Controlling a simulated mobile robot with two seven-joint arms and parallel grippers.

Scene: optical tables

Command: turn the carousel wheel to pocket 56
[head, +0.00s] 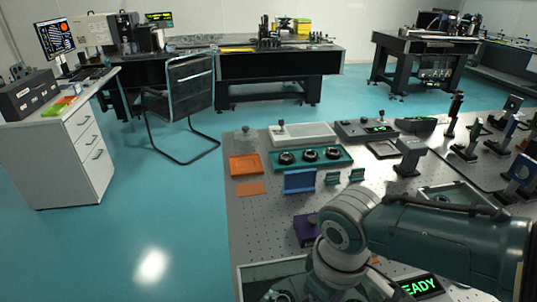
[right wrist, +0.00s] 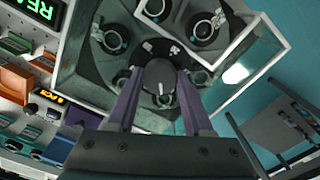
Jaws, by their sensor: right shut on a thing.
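The carousel wheel (right wrist: 85,68) is a dark disc with several round ringed pockets, inside a pale-rimmed box, in the right wrist view. A dark rounded knob (right wrist: 160,77) with a white mark is near its middle. My right gripper (right wrist: 160,92) has its two purple fingers on either side of this knob and is shut on it. No pocket number is readable. In the head view the carousel box (head: 250,268) is at the bottom, largely hidden by my right arm. The right fingertips are hidden there. My left gripper is not in view.
A green-lettered display (head: 421,285) reading "READY" is right of the box. A purple block (head: 305,230) is behind my wrist. An orange tray (head: 244,165), a blue holder (head: 299,181) and a green tray with black dials (head: 268,158) stand farther back.

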